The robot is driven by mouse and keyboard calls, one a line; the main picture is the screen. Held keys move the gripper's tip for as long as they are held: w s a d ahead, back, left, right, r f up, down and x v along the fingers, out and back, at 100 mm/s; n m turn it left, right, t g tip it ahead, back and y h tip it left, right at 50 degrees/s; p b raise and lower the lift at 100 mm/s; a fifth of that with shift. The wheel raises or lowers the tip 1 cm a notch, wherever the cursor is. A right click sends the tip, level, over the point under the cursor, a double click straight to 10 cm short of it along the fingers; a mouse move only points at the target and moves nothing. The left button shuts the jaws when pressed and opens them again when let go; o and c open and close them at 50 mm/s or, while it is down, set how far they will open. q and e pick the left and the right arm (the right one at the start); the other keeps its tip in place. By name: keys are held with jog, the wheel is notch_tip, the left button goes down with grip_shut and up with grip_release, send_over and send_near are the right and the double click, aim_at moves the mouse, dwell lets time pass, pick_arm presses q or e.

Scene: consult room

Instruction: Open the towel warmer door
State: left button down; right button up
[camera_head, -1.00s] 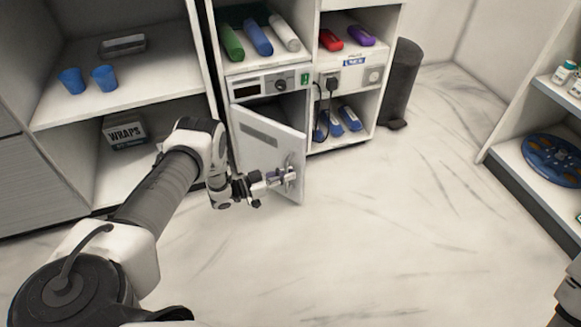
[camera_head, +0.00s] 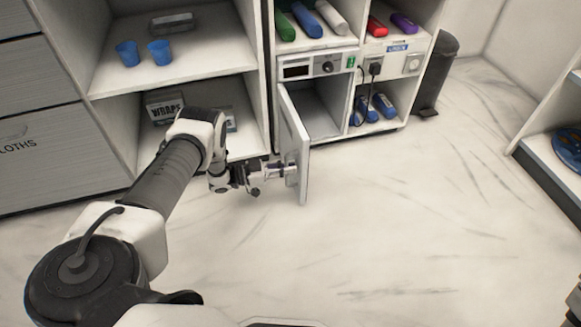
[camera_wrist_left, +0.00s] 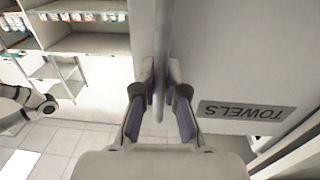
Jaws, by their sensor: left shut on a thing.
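The towel warmer (camera_head: 342,62) is a white unit in the shelving, with a control panel and a dark knob along its top. Its white door (camera_head: 301,165) stands wide open, seen nearly edge-on, and part of the empty-looking inside shows to the right of it. My left gripper (camera_head: 284,171) is shut on the door handle (camera_head: 292,173), on the door's outer face. In the left wrist view the two fingers (camera_wrist_left: 160,88) close around the upright handle bar (camera_wrist_left: 159,75), beside the door's TOWELS label (camera_wrist_left: 245,111). My right gripper does not show.
Shelves with blue cups (camera_head: 143,53) and a WRAPS box (camera_head: 165,106) stand left of the warmer. Rolled towels (camera_head: 305,20) lie above it. A dark bin (camera_head: 436,72) stands at the right. The marble floor (camera_head: 400,210) in front is clear.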

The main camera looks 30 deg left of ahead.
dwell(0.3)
pick_arm(q)
jog(key=c, duration=1.5)
grip_release()
jog(key=shift+s+a, duration=0.1)
jog(key=shift+a, duration=0.05)
jog(key=v, duration=1.2)
